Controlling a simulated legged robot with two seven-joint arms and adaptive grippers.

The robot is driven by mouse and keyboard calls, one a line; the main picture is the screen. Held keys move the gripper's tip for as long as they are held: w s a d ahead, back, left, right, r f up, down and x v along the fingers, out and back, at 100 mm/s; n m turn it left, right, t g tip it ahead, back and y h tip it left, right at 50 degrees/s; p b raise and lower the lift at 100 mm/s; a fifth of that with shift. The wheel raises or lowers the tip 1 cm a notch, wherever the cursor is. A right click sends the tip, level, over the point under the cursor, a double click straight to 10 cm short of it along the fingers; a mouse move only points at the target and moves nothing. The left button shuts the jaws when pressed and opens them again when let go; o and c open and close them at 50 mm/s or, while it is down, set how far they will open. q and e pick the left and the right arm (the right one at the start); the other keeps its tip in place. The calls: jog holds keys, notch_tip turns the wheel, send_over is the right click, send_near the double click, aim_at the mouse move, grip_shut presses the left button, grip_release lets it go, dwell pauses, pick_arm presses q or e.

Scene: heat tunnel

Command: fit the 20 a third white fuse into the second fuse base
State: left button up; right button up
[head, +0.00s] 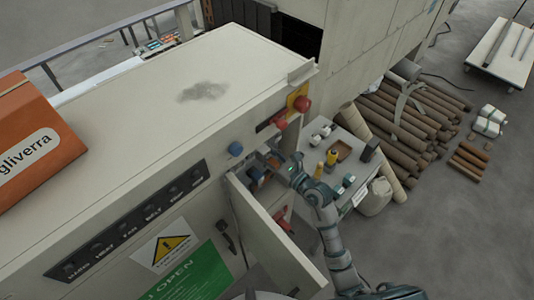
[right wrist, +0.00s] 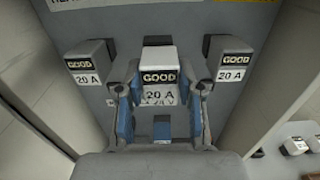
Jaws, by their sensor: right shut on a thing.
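My right gripper (right wrist: 160,88) is shut on a white fuse (right wrist: 158,57), one finger on each side. The fuse faces the camera with a GOOD label and a 20 A label below. It is at the middle position of a grey panel, between two grey units. The second fuse base is mostly hidden behind the fuse and fingers; I cannot tell whether the fuse is seated in it. In the head view my right gripper (head: 286,168) reaches into the open cabinet, and the fuse is too small to make out. My left gripper is not in view.
Grey units marked GOOD and 20 A sit at left (right wrist: 90,60) and right (right wrist: 232,57) of the held fuse. The open cabinet door (head: 275,235) stands close to my right arm. A side table (head: 340,150) with small items is to the right.

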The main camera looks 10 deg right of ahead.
aim_at(260, 150)
jog(key=shift+a, duration=0.1)
jog(key=shift+w+a, duration=0.4)
jog(key=shift+w, duration=0.05)
jog(key=shift+p+x, duration=0.4)
jog(key=shift+x, duration=0.4)
jog(key=o, duration=1.2)
jog(key=shift+w, duration=0.1)
jog(key=v, duration=1.2)
jog(key=shift+f, duration=0.1)
